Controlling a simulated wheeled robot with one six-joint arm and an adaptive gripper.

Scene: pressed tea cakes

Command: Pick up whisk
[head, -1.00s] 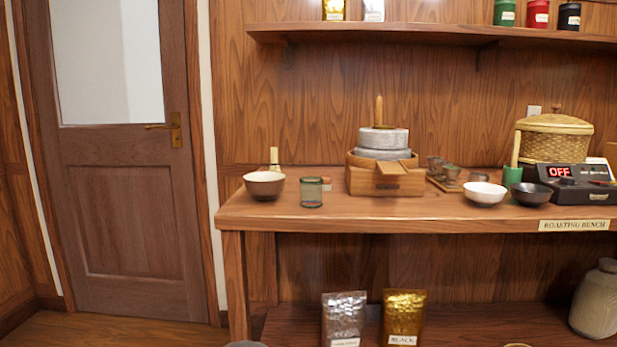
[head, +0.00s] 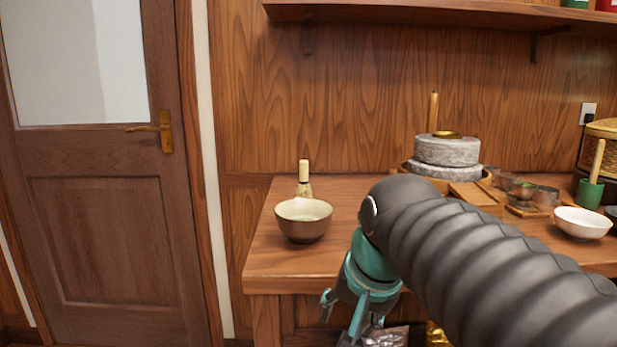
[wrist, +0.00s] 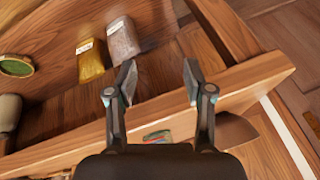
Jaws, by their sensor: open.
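The whisk (head: 304,171) stands upright at the left end of the wooden bench, with a pale handle on top and its tines below. It is just behind a brown bowl with a cream inside (head: 304,222), which hides its lower part. My gripper (head: 342,318) hangs in front of the bench, below and to the right of the bowl, apart from the whisk. In the wrist view my gripper (wrist: 159,80) has its two fingers spread with nothing between them. The whisk does not show in the wrist view.
A stone mill (head: 446,155) and a white bowl (head: 582,223) stand farther right on the bench (head: 268,258). A gold bag (wrist: 90,62) and a silver bag (wrist: 122,40) stand on the lower shelf. A door (head: 90,200) is at left. A wall shelf (head: 400,12) is above.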

